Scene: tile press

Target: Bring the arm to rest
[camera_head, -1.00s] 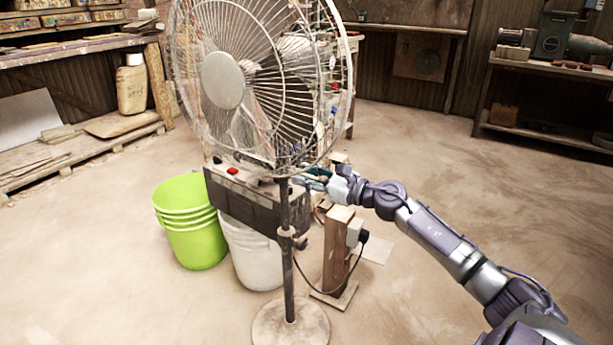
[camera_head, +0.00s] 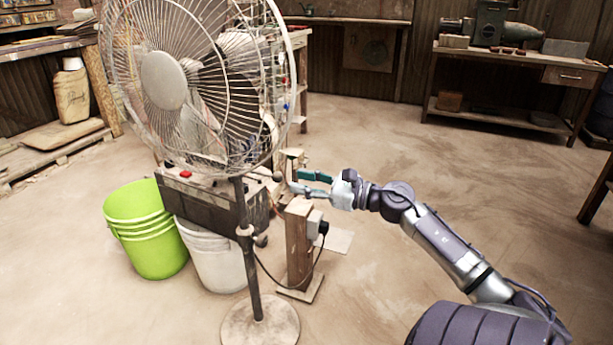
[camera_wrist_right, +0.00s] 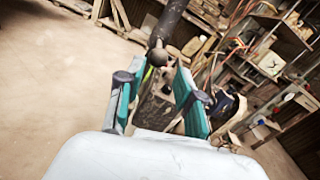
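My right arm reaches in from the lower right in the head view. Its gripper (camera_head: 303,183) has teal finger pads and is beside the fan's control box, above a wooden post. In the right wrist view the two fingers of this gripper (camera_wrist_right: 153,88) stand apart with nothing held between them. The dark fan pole and a round knob show beyond the fingertips there. The pedestal fan (camera_head: 165,80) stands upright on a round base, with a dark control box (camera_head: 205,197) that has a red button. My left gripper is not in view.
Green buckets (camera_head: 145,230) and a white bucket (camera_head: 213,258) stand behind the fan. A wooden post (camera_head: 298,243) with an outlet and cable stands right of the pole. A workbench (camera_head: 510,62) is at the back right. The floor on the right is mostly clear.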

